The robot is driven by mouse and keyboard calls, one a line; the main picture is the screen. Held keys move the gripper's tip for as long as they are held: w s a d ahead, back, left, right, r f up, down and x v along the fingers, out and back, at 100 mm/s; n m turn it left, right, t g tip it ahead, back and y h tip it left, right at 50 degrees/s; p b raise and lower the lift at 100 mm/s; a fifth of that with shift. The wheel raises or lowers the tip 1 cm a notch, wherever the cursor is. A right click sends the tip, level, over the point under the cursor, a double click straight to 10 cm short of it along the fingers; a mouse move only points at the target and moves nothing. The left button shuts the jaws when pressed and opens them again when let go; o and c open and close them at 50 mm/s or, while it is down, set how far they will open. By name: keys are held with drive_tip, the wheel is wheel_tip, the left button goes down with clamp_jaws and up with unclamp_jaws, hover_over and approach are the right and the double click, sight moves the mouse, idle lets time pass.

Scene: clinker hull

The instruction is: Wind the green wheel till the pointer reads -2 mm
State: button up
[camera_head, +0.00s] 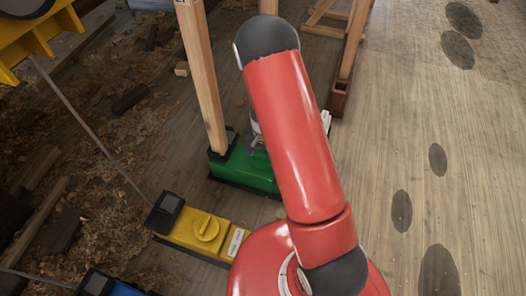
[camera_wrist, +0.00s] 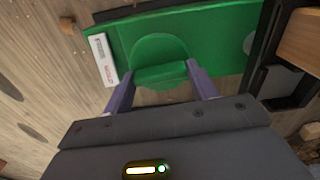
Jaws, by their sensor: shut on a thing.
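The green unit (camera_head: 246,170) stands on the plank floor at the foot of a wooden post, partly hidden behind my red arm in the head view. In the wrist view its green wheel (camera_wrist: 159,55) is a round knob with a raised grip bar (camera_wrist: 160,72). My gripper (camera_wrist: 160,72) is shut on this bar, one finger at each end. In the head view the gripper is mostly hidden by my arm. A white label (camera_wrist: 103,59) is on the unit's left end in the wrist view. The pointer and its reading cannot be made out.
A yellow unit (camera_head: 204,231) with a yellow knob and a blue unit (camera_head: 105,284) stand nearer at the lower left. Wooden posts (camera_head: 202,75) rise behind. Shavings and wood scraps litter the left; planks at right are clear apart from dark spots.

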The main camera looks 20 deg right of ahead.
sight(263, 153)
drive_tip(key=o, duration=1)
drive_tip(key=shift+r+p, duration=0.85)
drive_tip(key=shift+r, duration=3.05)
